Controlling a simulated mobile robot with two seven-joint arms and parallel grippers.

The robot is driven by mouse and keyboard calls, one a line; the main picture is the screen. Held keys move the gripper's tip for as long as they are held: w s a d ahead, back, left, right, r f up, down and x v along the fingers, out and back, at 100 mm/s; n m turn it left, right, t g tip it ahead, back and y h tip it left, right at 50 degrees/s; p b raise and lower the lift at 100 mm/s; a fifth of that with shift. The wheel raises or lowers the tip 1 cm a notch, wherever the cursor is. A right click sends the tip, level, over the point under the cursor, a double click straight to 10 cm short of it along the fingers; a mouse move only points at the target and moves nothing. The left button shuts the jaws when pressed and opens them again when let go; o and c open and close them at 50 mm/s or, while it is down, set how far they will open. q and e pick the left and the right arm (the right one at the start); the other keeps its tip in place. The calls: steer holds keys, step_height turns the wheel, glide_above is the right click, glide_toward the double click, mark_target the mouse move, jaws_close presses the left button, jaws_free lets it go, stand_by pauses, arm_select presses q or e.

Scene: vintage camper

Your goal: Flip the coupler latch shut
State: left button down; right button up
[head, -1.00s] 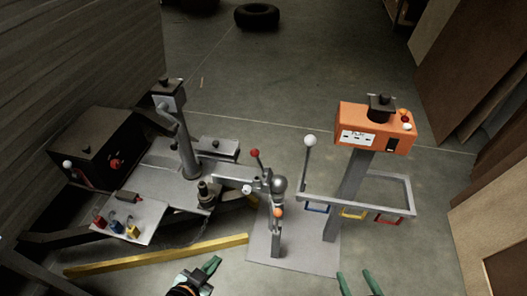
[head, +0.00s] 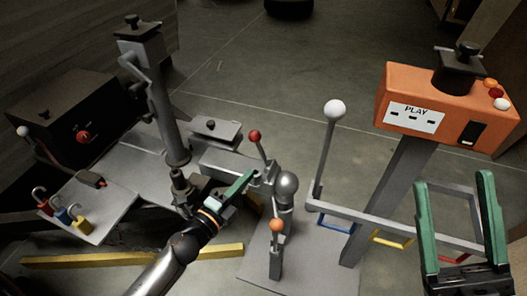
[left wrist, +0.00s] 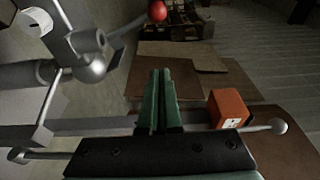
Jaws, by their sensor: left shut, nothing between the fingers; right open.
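The coupler (head: 228,162) is a grey metal piece beside an upright stand with a grey ball (head: 287,183). A short lever with a red knob (head: 254,136) stands up from it, tilted slightly, and looks like the latch. The red knob also shows at the top of the left wrist view (left wrist: 157,12). My left gripper (head: 248,178) has its green fingers shut and empty, just below and left of the red-knobbed lever. I cannot tell whether they touch the coupler. My right gripper (head: 453,183) is open and empty at the right, in front of the orange box's post.
An orange-knobbed lever (head: 277,226) sits low on the stand. A tall white-knobbed lever (head: 334,108) and an orange PLAY box (head: 440,105) stand to the right. A jack post (head: 160,95) and black box (head: 75,125) are at the left.

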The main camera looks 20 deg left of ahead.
arm_select(q)
steer(key=w, duration=0.1)
steer(key=b, duration=0.1)
glide_above(262, 152)
steer(key=s, duration=0.4)
steer(key=shift+d, duration=0.35)
steer(key=shift+w+a, duration=0.25)
steer(key=shift+a, duration=0.2)
steer(key=shift+a+b, duration=0.15)
steer(key=shift+b, duration=0.15)
steer(key=shift+a+f+n, duration=0.1)
steer(key=shift+a+n, duration=0.2)
